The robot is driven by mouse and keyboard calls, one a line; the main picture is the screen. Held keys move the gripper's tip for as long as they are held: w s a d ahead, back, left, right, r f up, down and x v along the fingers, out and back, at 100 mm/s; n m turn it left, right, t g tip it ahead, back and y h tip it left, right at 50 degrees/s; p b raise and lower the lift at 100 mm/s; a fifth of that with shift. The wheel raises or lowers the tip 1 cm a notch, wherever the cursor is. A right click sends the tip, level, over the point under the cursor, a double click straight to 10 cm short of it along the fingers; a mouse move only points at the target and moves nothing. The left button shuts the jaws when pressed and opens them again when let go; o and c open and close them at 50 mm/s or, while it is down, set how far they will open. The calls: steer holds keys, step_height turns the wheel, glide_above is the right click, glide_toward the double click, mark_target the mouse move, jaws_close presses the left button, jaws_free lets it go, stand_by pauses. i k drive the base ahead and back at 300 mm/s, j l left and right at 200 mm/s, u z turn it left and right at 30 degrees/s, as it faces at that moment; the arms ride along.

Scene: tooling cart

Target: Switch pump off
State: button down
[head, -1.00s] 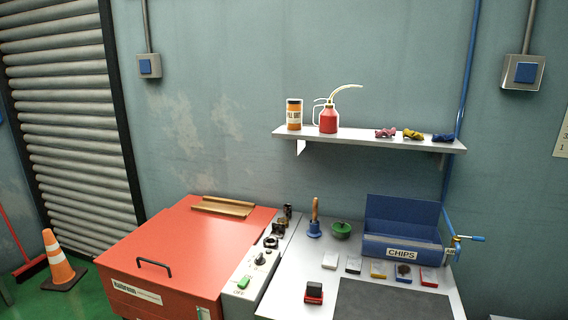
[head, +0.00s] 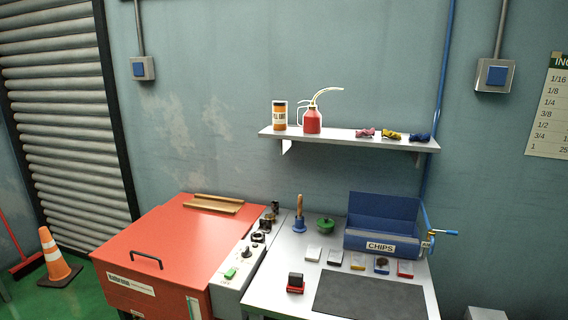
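A red machine (head: 150,238) with a closed lid stands at the lower left. A pale control panel (head: 226,284) runs along its right side. A green switch (head: 230,273) is near the panel's front end, with small lettering beside it too small to read surely. A black knob (head: 247,252) sits behind the switch, and several other black fittings (head: 261,237) are farther back. I cannot tell from here which control is the pump's, or the switch's exact position. My gripper is not in view.
A grey bench (head: 257,300) joins the machine's right side. It holds a blue chips bin (head: 382,225), a bell (head: 299,222), a green pot (head: 325,225), small blocks and a red-black stamp (head: 296,283). A shelf (head: 345,141) hangs above. A traffic cone (head: 56,258) stands left.

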mark_target(230, 272)
steer(key=k+u, duration=0.1)
steer(key=i+j, duration=0.3)
steer(key=j, duration=0.15)
steer(key=i+j, duration=0.3)
steer(key=j, duration=0.15)
steer(key=i+j+u, duration=0.1)
steer(key=i+j, duration=0.2)
steer(key=j, duration=0.15)
